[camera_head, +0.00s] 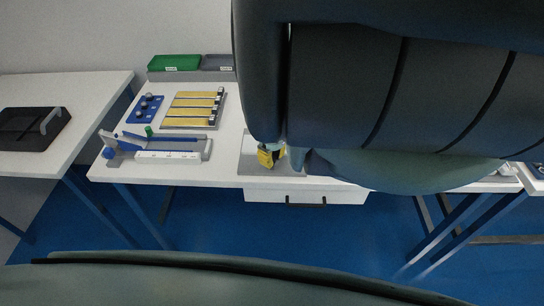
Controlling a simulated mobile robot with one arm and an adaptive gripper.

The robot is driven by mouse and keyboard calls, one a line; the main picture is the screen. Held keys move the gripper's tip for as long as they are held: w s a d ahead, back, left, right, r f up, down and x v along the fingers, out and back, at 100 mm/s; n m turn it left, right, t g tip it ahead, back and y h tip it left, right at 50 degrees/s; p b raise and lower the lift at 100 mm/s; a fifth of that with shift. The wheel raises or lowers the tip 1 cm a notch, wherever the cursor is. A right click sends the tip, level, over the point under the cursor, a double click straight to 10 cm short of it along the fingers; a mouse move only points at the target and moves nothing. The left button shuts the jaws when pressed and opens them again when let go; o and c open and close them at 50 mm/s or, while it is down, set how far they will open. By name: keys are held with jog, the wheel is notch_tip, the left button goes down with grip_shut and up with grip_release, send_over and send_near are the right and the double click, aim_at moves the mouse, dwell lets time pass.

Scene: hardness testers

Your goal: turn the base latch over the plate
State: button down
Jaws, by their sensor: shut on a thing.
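A small yellow and black piece (266,156) shows over a grey plate (255,169) near the front edge of the white table. I cannot tell whether this piece is the base latch or part of a device there. My dark arm links fill the upper right of the head view and come down right up to this piece, covering what is behind it. I cannot make out my gripper's fingers, and the latch's turn relative to the plate cannot be read.
Left of the plate stand a tray of yellow strips (192,110), a blue board with dark knobs (145,108) and a blue and white fixture (172,154). A green bin (174,62) is behind. A drawer (338,195) hangs under the table. A side table (90,92) is left.

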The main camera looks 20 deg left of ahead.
jog(key=m, duration=0.7)
jog(key=shift+f, duration=0.1)
jog(key=m+b, duration=0.1)
jog(key=m, duration=0.5)
jog(key=shift+m, duration=0.5)
jog(key=c, duration=0.8)
grip_release()
